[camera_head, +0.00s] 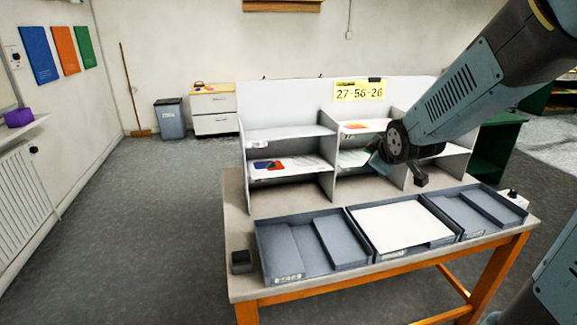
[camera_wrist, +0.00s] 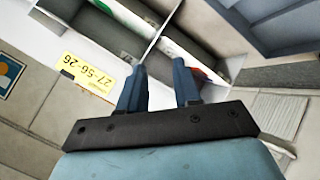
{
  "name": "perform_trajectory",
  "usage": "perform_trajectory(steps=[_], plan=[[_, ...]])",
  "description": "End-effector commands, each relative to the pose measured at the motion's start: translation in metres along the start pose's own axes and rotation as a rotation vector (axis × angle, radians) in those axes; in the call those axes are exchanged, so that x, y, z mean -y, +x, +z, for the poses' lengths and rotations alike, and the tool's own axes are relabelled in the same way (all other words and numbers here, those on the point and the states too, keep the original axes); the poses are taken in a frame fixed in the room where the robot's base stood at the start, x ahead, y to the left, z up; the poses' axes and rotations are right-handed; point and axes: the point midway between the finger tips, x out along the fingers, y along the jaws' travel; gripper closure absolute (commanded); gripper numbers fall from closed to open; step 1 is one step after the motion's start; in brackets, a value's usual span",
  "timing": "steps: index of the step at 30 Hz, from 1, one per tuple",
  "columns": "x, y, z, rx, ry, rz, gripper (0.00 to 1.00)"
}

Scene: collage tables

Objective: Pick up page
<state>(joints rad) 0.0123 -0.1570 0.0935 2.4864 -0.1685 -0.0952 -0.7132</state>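Several pages lie in the compartments of a grey shelf unit (camera_head: 245,150). A page with blue and red shapes (camera_head: 267,165) is in the lower left compartment, and a colourful page (camera_head: 356,126) is in the upper middle one. Pale pages with some green (camera_head: 350,157) lie in the lower middle compartment, partly hidden by my gripper (camera_head: 380,163). In the wrist view my gripper (camera_wrist: 160,75) has its two blue fingers apart, with nothing seen between them. It is in front of the shelf, tilted. A blank white sheet (camera_head: 402,226) lies in the middle tray.
Three grey trays stand along the front of the table (camera_head: 237,220), the left tray (camera_head: 300,247) looking empty. A small dark box (camera_head: 241,261) sits at the table's left front. A yellow label reading 27-56-26 (camera_head: 359,91) is on the shelf top. Floor to the left is clear.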

Motion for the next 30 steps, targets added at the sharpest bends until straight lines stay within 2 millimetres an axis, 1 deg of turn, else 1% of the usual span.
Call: perform_trajectory(steps=[1, 6, 11, 15, 21, 27, 30], plan=[[0.004, 0.016, -0.002, -0.023, -0.050, 0.002, 0.67], [0.016, 0.061, -0.016, -0.130, -0.238, 0.039, 0.67], [0.034, 0.099, -0.027, -0.234, -0.400, 0.084, 0.67], [0.053, 0.127, -0.035, -0.326, -0.526, 0.134, 0.67], [0.084, 0.157, -0.043, -0.452, -0.675, 0.224, 0.67], [0.107, 0.171, -0.046, -0.536, -0.762, 0.311, 0.67], [0.113, 0.174, -0.046, -0.556, -0.784, 0.339, 0.67]])
